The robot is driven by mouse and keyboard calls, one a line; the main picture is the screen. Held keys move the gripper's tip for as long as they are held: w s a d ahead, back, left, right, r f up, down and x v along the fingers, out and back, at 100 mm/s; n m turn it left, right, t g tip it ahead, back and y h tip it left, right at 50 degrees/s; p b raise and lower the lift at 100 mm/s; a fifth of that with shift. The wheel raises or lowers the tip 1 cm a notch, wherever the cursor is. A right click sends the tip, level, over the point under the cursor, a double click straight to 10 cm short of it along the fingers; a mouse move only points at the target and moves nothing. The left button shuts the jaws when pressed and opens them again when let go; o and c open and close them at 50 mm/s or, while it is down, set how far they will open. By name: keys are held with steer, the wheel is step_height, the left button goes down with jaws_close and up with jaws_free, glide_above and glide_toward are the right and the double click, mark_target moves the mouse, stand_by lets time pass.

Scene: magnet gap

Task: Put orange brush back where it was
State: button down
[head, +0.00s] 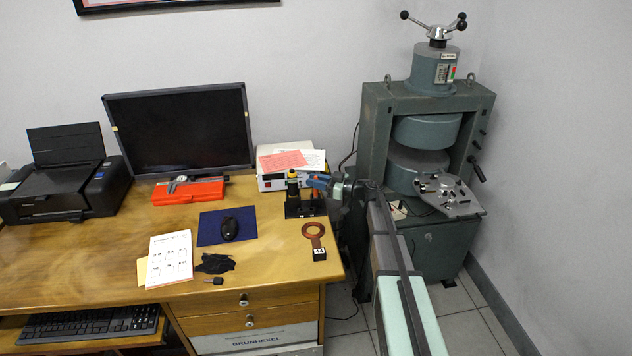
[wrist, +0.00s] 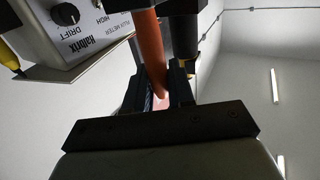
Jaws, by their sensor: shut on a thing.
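The orange brush (wrist: 151,50) shows in the wrist view as an orange-red handle running down between my two dark fingers. My gripper (wrist: 160,92) is shut on it. In the head view my gripper (head: 320,183) is at the right end of the desk, just above the black tool holder (head: 305,209). The brush is very small and mostly hidden there by my gripper. I cannot tell whether its lower end touches the holder. A black tool with a yellow part (head: 292,184) stands upright at the holder's left side; a dark tool (wrist: 184,35) shows close beside the brush in the wrist view.
The flux meter box (head: 265,181), with papers on top, stands behind the holder. The magnet (head: 425,140) stands at right.

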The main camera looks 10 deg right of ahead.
steer(key=shift+f, duration=0.1)
steer(key=c, duration=1)
jaws_free()
steer(key=shift+o, duration=0.2)
steer(key=shift+s+d, duration=0.15)
steer(key=shift+d, duration=0.1)
steer(key=v, duration=1.1)
steer(key=shift+d, duration=0.2)
steer(key=shift+s, duration=0.1)
